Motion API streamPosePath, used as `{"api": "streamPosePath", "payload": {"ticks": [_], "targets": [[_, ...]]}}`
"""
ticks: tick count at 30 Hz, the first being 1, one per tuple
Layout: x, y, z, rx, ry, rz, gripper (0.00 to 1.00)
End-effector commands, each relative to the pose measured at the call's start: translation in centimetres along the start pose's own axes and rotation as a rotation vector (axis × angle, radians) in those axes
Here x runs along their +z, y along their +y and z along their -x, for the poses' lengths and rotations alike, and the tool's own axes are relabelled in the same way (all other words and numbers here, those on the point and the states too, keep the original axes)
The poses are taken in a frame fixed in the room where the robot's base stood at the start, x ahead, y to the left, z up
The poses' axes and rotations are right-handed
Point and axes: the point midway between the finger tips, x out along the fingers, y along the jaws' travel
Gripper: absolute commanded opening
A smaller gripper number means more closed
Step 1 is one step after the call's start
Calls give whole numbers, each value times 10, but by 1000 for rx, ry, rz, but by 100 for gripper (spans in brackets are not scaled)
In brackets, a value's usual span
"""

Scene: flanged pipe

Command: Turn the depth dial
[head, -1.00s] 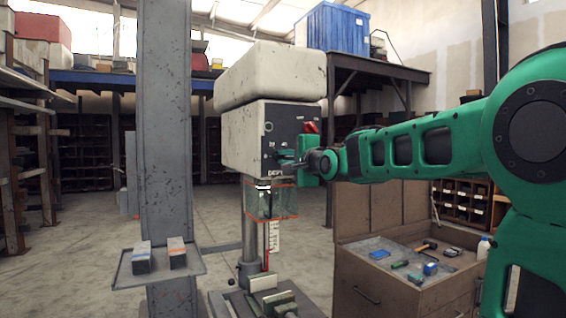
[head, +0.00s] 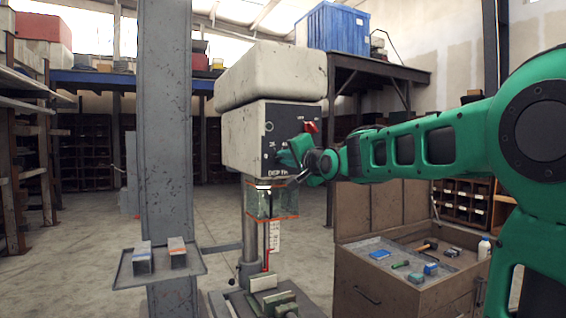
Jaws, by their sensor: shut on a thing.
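The drill press head (head: 270,140) is a worn white block with a dark front panel. The depth dial is on this panel, near the printed numbers (head: 272,144), and is mostly hidden behind my gripper. My gripper (head: 287,157) is at the panel, shut on the depth dial, with its green body tilted. The fingertips and the dial's pointer are too small and covered to make out.
A red switch (head: 311,127) sits on the panel just above my gripper. A clear guard with orange edges (head: 271,202) hangs below the head. A grey steel post (head: 165,120) stands to the left. An open tool chest (head: 385,270) stands at the lower right.

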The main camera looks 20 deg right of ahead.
Motion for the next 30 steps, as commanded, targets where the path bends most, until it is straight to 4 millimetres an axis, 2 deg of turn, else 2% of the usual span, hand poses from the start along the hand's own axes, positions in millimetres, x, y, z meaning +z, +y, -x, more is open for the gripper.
{"api": "streamPosePath", "payload": {"ticks": [30], "targets": [[4, 6, 0, 8, -13, 961, 0]]}}
